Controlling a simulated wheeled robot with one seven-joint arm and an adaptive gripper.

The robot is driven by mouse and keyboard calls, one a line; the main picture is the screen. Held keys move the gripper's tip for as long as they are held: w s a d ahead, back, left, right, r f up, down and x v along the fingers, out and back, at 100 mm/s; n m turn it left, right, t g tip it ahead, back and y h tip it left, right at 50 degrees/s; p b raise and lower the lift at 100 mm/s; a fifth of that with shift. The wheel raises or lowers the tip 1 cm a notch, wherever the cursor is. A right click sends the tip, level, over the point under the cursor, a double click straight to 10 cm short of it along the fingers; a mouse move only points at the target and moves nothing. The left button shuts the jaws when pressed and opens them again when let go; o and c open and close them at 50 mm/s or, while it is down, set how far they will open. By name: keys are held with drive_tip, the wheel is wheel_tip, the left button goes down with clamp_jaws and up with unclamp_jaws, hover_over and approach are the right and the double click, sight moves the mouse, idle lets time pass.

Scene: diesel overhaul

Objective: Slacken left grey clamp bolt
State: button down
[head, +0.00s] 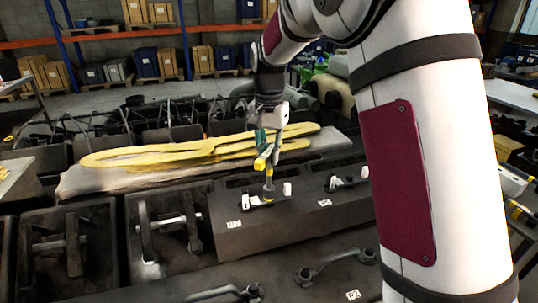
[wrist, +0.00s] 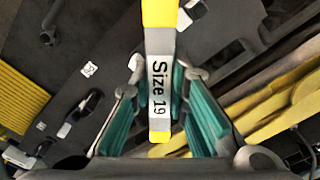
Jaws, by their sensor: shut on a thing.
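My gripper (head: 271,141) has teal finger pads and is shut on a tool with yellow ends (head: 262,162). The tool's shank (head: 269,181) points down at the left clamp area (head: 256,200) on the dark block. A white tag and a small white piece are beside it. The bolt head is hidden under the tool, so I cannot tell whether they touch. A second clamp (head: 338,184) stands to the right on the block.
Long yellow parts (head: 160,153) lie on a grey sheet (head: 85,180) behind the block. Dark open bays with grey brackets (head: 167,225) lie to the left. Cranked handles (head: 325,268) lie in front. Shelves with boxes (head: 150,62) stand far back.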

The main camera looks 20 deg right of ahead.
drive_tip(key=shift+r, duration=1.65)
drive_tip(key=shift+r, duration=3)
drive_tip(key=s+p, duration=0.2)
drive_tip(key=s, duration=0.5)
drive_tip(key=shift+p, duration=0.3)
